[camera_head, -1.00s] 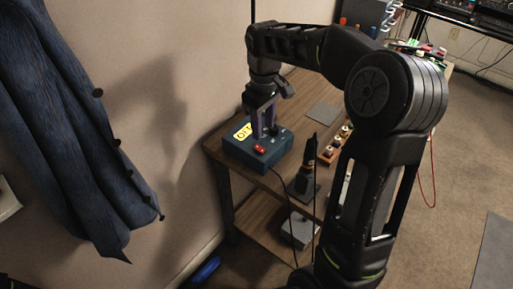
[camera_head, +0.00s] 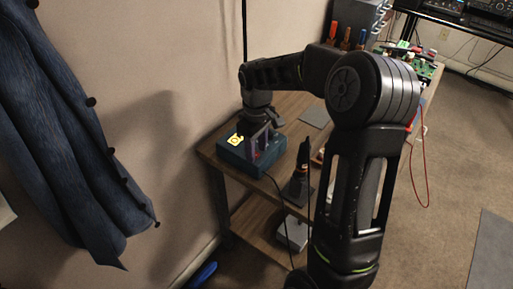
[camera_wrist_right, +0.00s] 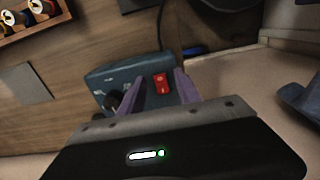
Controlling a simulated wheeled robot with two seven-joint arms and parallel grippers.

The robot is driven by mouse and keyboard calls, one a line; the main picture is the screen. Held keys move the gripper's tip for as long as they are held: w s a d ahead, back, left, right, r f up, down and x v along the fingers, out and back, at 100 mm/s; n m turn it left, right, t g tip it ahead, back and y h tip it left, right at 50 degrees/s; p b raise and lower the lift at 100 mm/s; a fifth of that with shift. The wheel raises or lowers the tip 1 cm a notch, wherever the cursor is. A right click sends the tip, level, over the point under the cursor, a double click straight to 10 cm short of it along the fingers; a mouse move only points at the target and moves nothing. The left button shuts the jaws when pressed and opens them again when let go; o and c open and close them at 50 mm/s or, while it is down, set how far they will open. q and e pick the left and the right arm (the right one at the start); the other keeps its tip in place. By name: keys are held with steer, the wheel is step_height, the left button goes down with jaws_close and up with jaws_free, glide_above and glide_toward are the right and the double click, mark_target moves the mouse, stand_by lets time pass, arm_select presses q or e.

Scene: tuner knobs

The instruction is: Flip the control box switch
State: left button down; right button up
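The teal control box (camera_head: 231,156) sits near the corner of the wooden table, with a lit yellow panel (camera_head: 236,141) on top. My right gripper (camera_head: 262,149) reaches down onto the box from above. In the right wrist view, the red switch (camera_wrist_right: 162,83) lies between its two purple fingers (camera_wrist_right: 157,88), with room visible on both sides. The gripper is open; whether a fingertip touches the box is unclear. A black knob (camera_wrist_right: 113,99) is beside the left finger. The fingers partly cover the switch in the head view. My left gripper is not in view.
A soldering iron in its stand (camera_head: 298,185) is right of the box. A cable runs down from the box. A grey pad (camera_head: 316,117) lies behind on the table.

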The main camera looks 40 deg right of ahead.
steer(key=shift+f, duration=0.2)
steer(key=shift+c, duration=0.2)
jaws_close()
stand_by(0.4)
